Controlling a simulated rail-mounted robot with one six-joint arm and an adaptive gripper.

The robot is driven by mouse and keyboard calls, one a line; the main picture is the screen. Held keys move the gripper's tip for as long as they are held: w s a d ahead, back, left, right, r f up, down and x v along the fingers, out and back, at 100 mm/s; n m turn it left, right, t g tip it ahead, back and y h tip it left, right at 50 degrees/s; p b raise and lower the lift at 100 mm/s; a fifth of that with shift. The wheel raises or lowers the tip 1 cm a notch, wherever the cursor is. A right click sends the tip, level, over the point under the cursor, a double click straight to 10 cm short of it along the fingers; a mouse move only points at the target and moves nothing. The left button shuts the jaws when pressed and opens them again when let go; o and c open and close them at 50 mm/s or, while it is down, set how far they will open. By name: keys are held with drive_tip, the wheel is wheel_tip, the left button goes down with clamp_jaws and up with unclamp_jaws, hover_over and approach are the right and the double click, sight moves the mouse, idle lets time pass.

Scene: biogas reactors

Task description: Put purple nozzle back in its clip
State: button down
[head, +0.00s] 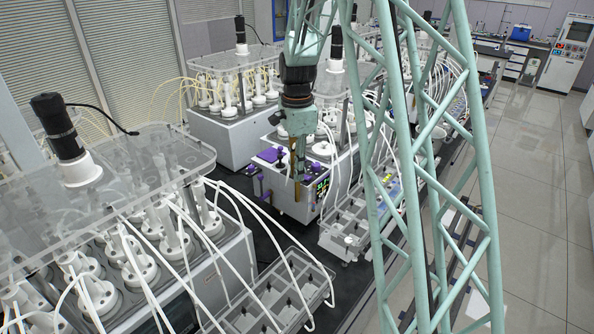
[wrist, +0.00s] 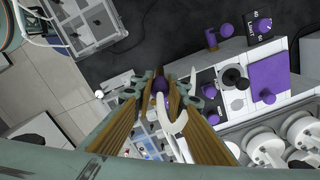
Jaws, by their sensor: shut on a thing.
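My gripper (wrist: 163,80) is shut on the purple nozzle (wrist: 159,87), which shows as a small dark purple end between the brown finger pads in the wrist view. A white tube (wrist: 175,122) runs beside it between the fingers; the rest of the nozzle is hidden. In the head view my gripper (head: 297,176) points down in front of the middle reactor, and I cannot make out the nozzle there. Purple fittings (wrist: 218,34) stick out from the reactor's front edge in the wrist view, apart from my gripper. I cannot tell which of them is the clip.
The middle reactor (head: 318,208) has a flat purple block (wrist: 271,80) and a black knob (wrist: 234,78) on top. Clear trays (head: 290,293) stand on the dark bench. White tubes (head: 232,250) arch from the near reactor. A pale green lattice column (head: 400,170) stands at the right.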

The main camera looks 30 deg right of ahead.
drive_tip(key=shift+f, duration=0.1)
idle(0.3)
drive_tip(key=c, duration=2.5)
unclamp_jaws()
wheel_tip(320, 180, up, 12)
